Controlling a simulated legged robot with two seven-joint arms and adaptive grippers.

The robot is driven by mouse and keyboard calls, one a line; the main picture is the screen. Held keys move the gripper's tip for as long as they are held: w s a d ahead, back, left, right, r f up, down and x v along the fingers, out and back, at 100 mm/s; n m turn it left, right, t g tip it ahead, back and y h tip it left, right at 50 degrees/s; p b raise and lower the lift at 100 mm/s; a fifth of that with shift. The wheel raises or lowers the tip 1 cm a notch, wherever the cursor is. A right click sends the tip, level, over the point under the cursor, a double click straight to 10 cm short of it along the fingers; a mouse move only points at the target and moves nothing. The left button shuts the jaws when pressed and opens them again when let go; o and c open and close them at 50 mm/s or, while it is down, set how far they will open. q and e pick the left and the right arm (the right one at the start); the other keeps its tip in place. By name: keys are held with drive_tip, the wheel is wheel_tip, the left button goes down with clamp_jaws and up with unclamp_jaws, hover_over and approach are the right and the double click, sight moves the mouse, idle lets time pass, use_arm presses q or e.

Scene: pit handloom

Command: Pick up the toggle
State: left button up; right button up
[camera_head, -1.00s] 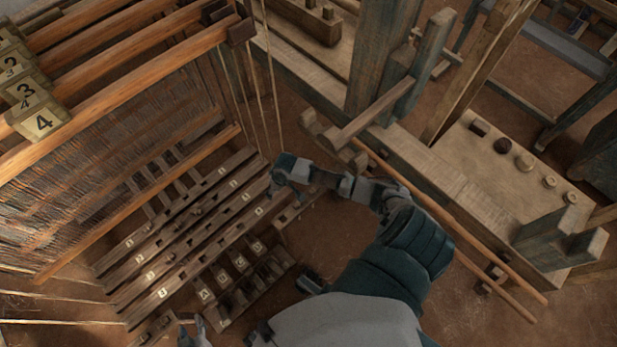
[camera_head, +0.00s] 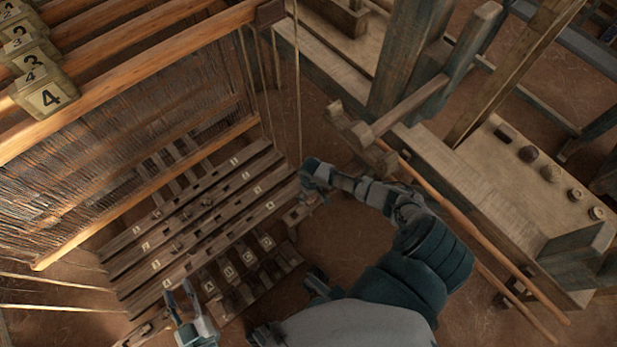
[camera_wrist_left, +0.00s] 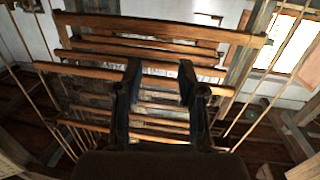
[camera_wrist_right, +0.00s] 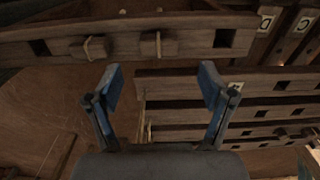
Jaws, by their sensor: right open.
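In the right wrist view, two small wooden pieces with pale cord around them, one at left (camera_wrist_right: 92,48) and one at right (camera_wrist_right: 158,44), sit on a slotted wooden bar (camera_wrist_right: 195,42). They look like toggles; I cannot tell which one is meant. My right gripper (camera_wrist_right: 162,83) is open and empty, its fingertips apart below the bar in that view. In the head view my right gripper (camera_head: 312,186) is at the right end of the lettered and numbered bars. My left gripper (camera_head: 181,303) is at the lower left; the left wrist view shows its fingers (camera_wrist_left: 160,78) apart and empty.
Numbered slotted bars (camera_head: 205,213) lie left of my right gripper, with lettered short bars (camera_head: 240,272) in front. Hanging cords (camera_head: 272,95) and the loom's threads (camera_head: 120,160) are beyond. A wooden bench (camera_head: 520,180) with several small round pieces stands at right.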

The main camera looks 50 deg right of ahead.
sight(312, 200)
drive_tip(key=shift+f, duration=0.75)
drive_tip(key=f+b, duration=0.2)
drive_tip(key=f, duration=0.1)
drive_tip(key=f+b, duration=0.1)
drive_tip(key=shift+s+f, duration=0.15)
drive_tip(key=shift+s, duration=0.2)
drive_tip(key=shift+w, duration=0.1)
use_arm(q)
wheel_tip(312, 200, up, 7)
drive_tip(key=s+t+h, duration=0.1)
drive_tip(key=t, duration=0.5)
drive_tip(key=shift+s+d+r, duration=0.15)
drive_tip(key=shift+d+r, duration=0.05)
drive_tip(key=shift+d, duration=0.05)
use_arm(e)
drive_tip(key=c, duration=1.1)
